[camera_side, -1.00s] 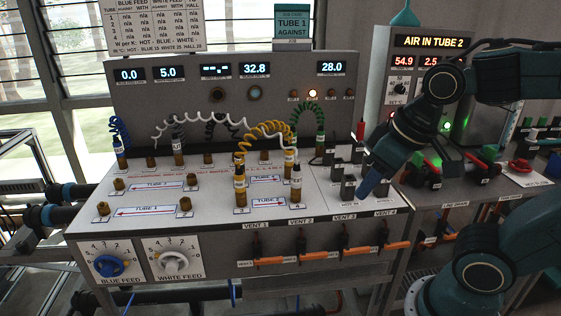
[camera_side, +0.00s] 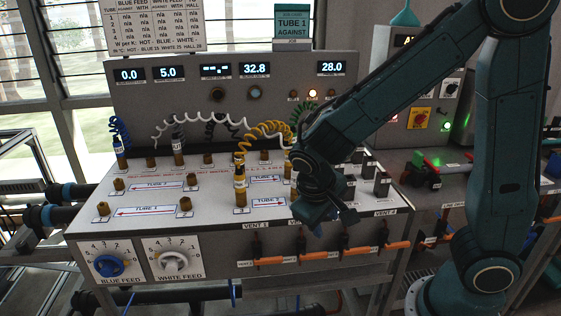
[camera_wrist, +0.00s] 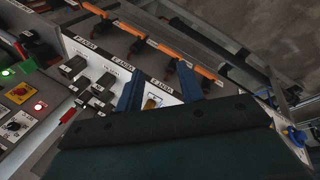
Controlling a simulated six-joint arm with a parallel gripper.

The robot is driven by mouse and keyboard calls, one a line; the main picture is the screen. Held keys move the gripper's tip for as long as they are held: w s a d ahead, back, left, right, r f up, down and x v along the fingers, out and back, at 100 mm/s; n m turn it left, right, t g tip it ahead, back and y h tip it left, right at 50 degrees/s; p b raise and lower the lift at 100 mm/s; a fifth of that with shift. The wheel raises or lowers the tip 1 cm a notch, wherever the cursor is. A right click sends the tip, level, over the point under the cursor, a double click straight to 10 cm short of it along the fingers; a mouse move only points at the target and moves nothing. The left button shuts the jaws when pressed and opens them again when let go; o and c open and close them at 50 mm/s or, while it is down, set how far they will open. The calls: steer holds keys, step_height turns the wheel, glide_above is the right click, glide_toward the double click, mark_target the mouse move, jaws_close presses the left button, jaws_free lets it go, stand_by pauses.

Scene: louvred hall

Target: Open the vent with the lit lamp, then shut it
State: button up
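The vents are along the bench's front edge, with black stems and orange handles: vent 1 (camera_side: 272,261), vent 2 (camera_side: 315,256), vent 3 (camera_side: 357,249) and vent 4 (camera_side: 398,244). The handles lie alike, roughly along the edge. My gripper (camera_side: 320,221) is above the front edge near vent 2, partly covering the labels. In the wrist view its blue fingers (camera_wrist: 160,82) are apart with nothing held; orange handles (camera_wrist: 170,48) lie beyond them.
Coiled leads (camera_side: 265,130) and brass sockets (camera_side: 185,203) stand on the bench top left of my gripper. Black blocks (camera_side: 382,184) stand to its right. Blue (camera_side: 109,265) and white (camera_side: 174,262) feed knobs are on the bench front. The space before the handles looks clear.

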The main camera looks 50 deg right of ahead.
step_height(320, 180, down, 11)
steer(key=w+a+n+h, duration=0.1)
steer(key=h, duration=0.4)
steer(key=n+t+h, duration=0.6)
steer(key=t, duration=0.2)
glide_toward(319, 257)
steer(key=shift+s+a+f, duration=0.15)
steer(key=shift+a, duration=0.15)
steer(key=shift+d, duration=0.15)
steer(key=shift+x, duration=4.8)
steer(key=shift+c, duration=0.5)
jaws_close()
